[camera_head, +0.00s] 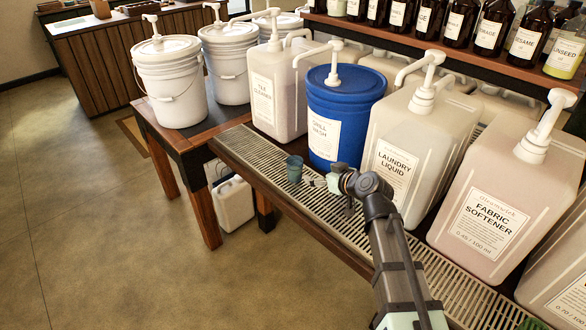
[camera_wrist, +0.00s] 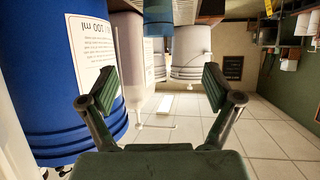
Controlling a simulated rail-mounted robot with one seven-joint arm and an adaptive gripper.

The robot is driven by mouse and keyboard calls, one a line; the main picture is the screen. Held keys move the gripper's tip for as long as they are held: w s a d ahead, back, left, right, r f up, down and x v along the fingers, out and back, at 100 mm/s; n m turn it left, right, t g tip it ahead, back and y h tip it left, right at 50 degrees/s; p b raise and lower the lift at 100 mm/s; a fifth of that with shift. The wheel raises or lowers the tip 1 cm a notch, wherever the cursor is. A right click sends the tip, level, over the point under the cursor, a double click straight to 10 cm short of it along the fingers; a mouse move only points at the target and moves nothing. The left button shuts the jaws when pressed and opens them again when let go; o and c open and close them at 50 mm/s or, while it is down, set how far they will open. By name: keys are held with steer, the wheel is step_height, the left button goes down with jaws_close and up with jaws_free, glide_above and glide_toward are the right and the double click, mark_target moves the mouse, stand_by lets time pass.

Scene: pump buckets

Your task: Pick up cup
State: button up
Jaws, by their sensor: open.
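The small teal cup (camera_head: 294,169) stands upright on the slatted drip grate (camera_head: 262,160), in front of the blue grill wash bucket (camera_head: 340,108). My gripper (camera_head: 324,183) is just to the right of the cup, low over the grate, open and apart from it. In the upside-down wrist view my two fingers (camera_wrist: 158,90) are spread wide with nothing between them. A blue-teal shape (camera_wrist: 157,17), which looks like the cup, is at the top middle, beyond the fingertips.
The laundry liquid jug (camera_head: 415,135) and fabric softener jug (camera_head: 505,200) stand close behind my arm. A tile cleaner jug (camera_head: 279,88) stands behind the cup. White buckets (camera_head: 172,85) are on the table to the left. The blue bucket is close beside my fingers in the wrist view (camera_wrist: 75,80).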

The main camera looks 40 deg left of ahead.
mark_target(300, 165)
steer(key=p+x, duration=0.1)
steer(key=x, duration=0.4)
steer(key=p+x, duration=0.1)
steer(key=x, duration=0.5)
steer(key=shift+w+a+p, duration=0.15)
steer(key=shift+w+p, duration=0.15)
steer(key=shift+p, duration=0.05)
steer(key=shift+p+x, duration=1.1)
steer(key=shift+x, duration=1.75)
steer(key=shift+s, duration=0.1)
steer(key=c, duration=1.4)
